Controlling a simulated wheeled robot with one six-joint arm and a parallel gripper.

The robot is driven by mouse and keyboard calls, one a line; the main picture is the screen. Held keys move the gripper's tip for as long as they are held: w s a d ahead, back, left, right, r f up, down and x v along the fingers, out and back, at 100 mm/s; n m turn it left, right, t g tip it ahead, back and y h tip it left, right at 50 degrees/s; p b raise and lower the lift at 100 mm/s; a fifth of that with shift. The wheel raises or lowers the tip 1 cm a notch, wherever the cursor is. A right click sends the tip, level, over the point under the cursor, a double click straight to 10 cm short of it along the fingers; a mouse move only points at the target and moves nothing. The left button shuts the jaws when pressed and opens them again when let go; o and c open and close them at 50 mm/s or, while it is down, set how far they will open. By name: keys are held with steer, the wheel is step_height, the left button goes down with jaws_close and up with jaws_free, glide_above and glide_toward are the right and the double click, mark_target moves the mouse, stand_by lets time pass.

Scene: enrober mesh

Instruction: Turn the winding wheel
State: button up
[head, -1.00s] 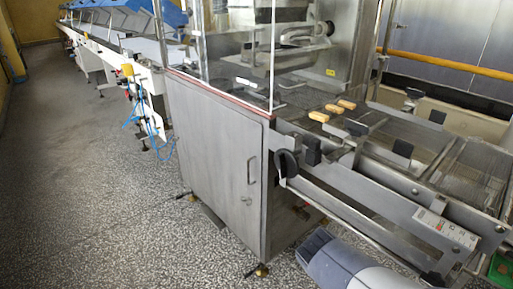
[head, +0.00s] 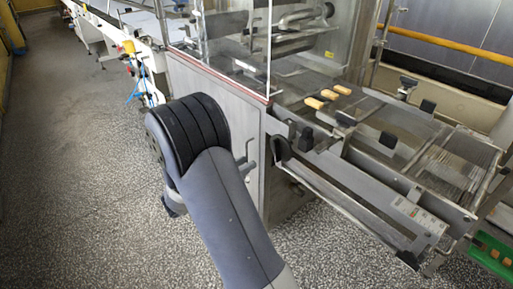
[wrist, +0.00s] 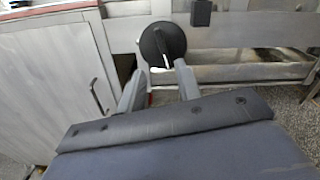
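The winding wheel (wrist: 160,40) is a black disc on the side of the grey machine, ahead of my gripper in the wrist view. A light, narrow part shows on its lower face. My gripper (wrist: 160,68) is open. Its two grey fingers point at the wheel, one to the lower left and one to the lower right, with nothing between them. I cannot tell whether the fingertips touch the wheel. In the head view my arm hides the gripper, and I cannot make out the wheel clearly.
A grey cabinet door with a handle (wrist: 96,97) is left of the wheel. A black block (wrist: 201,13) sits up and to its right. Several bars (head: 314,103) lie on the mesh belt (head: 365,104). A metal rail (head: 345,200) runs below the belt.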

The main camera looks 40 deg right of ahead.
mark_target(274, 149)
steer(key=d, duration=1)
steer(key=shift+w+d, duration=0.3)
steer(key=shift+c, duration=0.5)
jaws_close()
